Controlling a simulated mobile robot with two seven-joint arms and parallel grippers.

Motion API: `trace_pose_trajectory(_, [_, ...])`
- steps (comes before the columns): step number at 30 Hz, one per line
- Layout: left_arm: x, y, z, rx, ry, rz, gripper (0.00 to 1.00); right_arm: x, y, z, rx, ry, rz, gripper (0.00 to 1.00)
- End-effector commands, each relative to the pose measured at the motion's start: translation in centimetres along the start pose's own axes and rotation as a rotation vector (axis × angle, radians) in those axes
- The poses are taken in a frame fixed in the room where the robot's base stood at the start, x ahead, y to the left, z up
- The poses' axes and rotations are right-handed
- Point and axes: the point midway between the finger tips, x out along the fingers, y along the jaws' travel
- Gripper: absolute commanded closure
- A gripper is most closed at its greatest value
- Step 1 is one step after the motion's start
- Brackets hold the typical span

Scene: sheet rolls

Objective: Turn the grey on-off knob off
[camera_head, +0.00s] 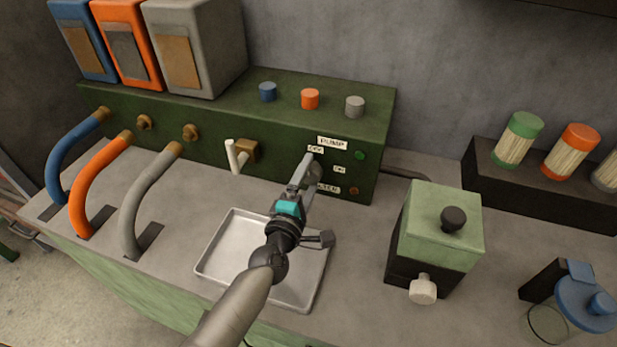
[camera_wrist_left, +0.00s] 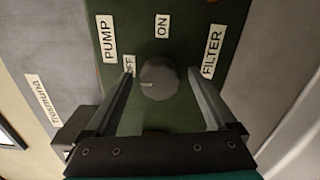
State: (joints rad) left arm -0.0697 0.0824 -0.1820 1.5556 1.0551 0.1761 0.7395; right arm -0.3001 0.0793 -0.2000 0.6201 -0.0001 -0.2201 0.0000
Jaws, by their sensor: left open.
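The grey on-off knob (camera_wrist_left: 158,78) is round and sits on the dark green panel in the left wrist view. The OFF label (camera_wrist_left: 129,65) is beside it on the left, and the ON label (camera_wrist_left: 162,25) is above it. A short pale mark shows on the knob's lower left. My left gripper (camera_wrist_left: 161,76) is open, with one finger on each side of the knob and gaps visible between. In the head view my left gripper (camera_head: 306,168) is at the panel front and largely hides the knob. My right gripper is not in view.
The green pump housing (camera_head: 245,120) carries a white-handled tap (camera_head: 235,155) left of my gripper. A metal tray (camera_head: 215,252) lies below my left arm. A light-green box (camera_head: 430,230) with a black knob stands to the right. Three hoses (camera_head: 150,195) are at the left.

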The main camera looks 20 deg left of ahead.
Motion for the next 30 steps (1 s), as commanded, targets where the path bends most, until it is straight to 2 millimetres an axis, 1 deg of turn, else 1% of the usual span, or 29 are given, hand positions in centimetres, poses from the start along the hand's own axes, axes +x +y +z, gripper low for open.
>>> trace_pose_trajectory(5, [-0.4,0.0,0.0,0.002,0.0,0.0,0.1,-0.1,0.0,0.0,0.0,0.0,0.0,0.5])
trace_pose_trajectory(8, [-1.3,-0.1,0.0,0.003,0.0,-0.002,0.1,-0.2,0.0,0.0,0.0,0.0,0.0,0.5])
trace_pose_trajectory(11, [-2.8,0.0,0.0,0.003,0.0,-0.002,0.1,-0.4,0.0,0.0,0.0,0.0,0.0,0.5])
trace_pose_trajectory(24, [-10.9,-0.1,0.0,0.002,-0.001,-0.003,0.1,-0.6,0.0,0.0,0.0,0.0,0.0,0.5])
trace_pose_trajectory(30, [-13.7,-0.1,0.0,0.001,-0.001,-0.002,0.1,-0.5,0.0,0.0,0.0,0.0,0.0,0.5])
